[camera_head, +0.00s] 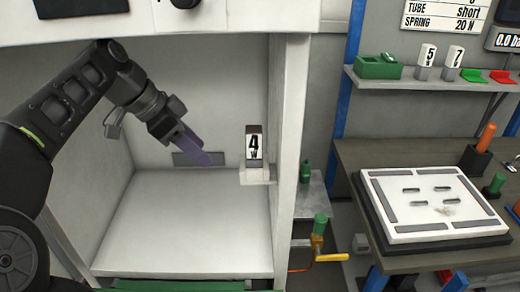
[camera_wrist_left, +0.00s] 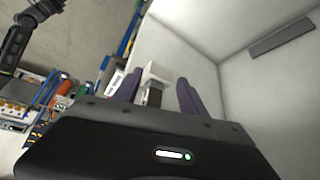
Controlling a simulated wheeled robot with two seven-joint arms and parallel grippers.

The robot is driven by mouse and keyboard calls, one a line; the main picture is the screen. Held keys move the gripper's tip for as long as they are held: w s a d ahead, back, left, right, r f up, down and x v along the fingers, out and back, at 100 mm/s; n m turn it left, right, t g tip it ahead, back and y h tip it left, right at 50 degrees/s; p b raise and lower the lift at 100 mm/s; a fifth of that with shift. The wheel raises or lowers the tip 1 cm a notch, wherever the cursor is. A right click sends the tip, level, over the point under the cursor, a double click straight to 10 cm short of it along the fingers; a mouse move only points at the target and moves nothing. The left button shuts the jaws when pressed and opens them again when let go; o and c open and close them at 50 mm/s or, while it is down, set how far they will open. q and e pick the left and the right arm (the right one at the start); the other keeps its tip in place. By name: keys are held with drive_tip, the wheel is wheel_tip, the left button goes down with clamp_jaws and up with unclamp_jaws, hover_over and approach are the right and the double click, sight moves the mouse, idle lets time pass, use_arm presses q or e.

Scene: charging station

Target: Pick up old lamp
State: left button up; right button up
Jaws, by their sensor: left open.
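The gap between the fingers is empty. My right gripper is not visible.
The booth's right wall (camera_head: 293,140) stands close beside the lamp. The booth floor (camera_head: 190,225) is bare. Outside, a shelf (camera_head: 430,84) holds a green box (camera_head: 377,67) and blocks marked 5 and 7. A white slotted plate (camera_head: 435,203) lies on the bench.

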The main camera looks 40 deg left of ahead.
sight(247, 135)
use_arm(q)
drive_tip(key=w+d+b, duration=0.1)
drive_tip(key=w, duration=0.2)
drive_tip(key=w+d, duration=0.2)
drive_tip(key=w, duration=0.1)
drive_tip(key=w+d+b, duration=0.1)
drive_tip(key=w+d, duration=0.1)
drive_tip(key=w, duration=0.1)
drive_tip(key=shift+b, duration=0.3)
drive_tip(key=shift+w+d, duration=0.15)
drive_tip(key=shift+d, duration=0.05)
drive_tip(key=shift+w+d, duration=0.15)
drive_tip(key=shift+w, duration=0.1)
drive_tip(key=x, duration=0.5)
drive_tip(key=shift+w+d, duration=0.2)
drive_tip(key=shift+w, duration=0.05)
drive_tip(key=shift+c, duration=0.4)
